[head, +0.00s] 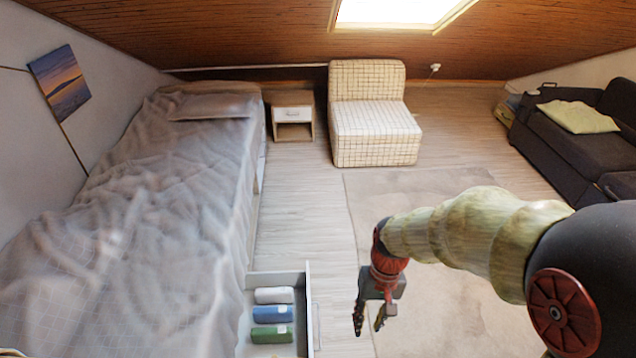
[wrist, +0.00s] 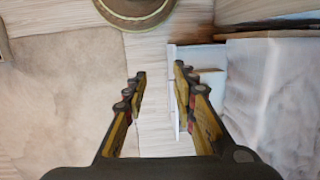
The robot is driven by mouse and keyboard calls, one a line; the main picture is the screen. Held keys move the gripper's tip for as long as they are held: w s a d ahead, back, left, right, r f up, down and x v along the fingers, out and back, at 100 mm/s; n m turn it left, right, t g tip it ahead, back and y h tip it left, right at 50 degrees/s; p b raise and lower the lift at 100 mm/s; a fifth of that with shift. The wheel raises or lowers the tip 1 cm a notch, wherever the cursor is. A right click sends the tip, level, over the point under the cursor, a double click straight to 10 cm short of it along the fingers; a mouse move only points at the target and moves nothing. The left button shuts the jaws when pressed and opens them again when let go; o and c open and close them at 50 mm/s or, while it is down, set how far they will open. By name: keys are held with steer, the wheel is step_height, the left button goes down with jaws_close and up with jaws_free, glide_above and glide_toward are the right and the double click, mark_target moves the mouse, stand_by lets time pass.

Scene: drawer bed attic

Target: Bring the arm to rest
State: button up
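My arm reaches in from the right in the head view, bent, with its end pointing down. My gripper (head: 369,324) hangs over the floor, to the right of the open drawer (head: 309,300) and apart from it. In the wrist view the two fingers of my gripper (wrist: 160,72) stand apart with nothing between them but a view of the floor. The gripper is open and empty.
The open drawer under the bed (head: 150,190) holds white, blue and green rolled cloths (head: 272,314). A rug (head: 420,240) covers the floor. A checked chair (head: 375,125), a nightstand (head: 293,113) and a dark sofa (head: 570,145) stand farther back.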

steer(key=s+d+r+t, duration=0.2)
steer(key=s+r, duration=0.1)
steer(key=r, duration=0.4)
steer(key=s+d+r+t, duration=0.2)
steer(key=r, duration=0.6)
steer(key=s+d+r+t+h, duration=0.1)
steer(key=s+d+r+t, duration=0.2)
steer(key=r, duration=0.4)
steer(key=shift+s+r+p, duration=0.25)
steer(key=shift+s+p, duration=0.05)
steer(key=shift+p, duration=0.05)
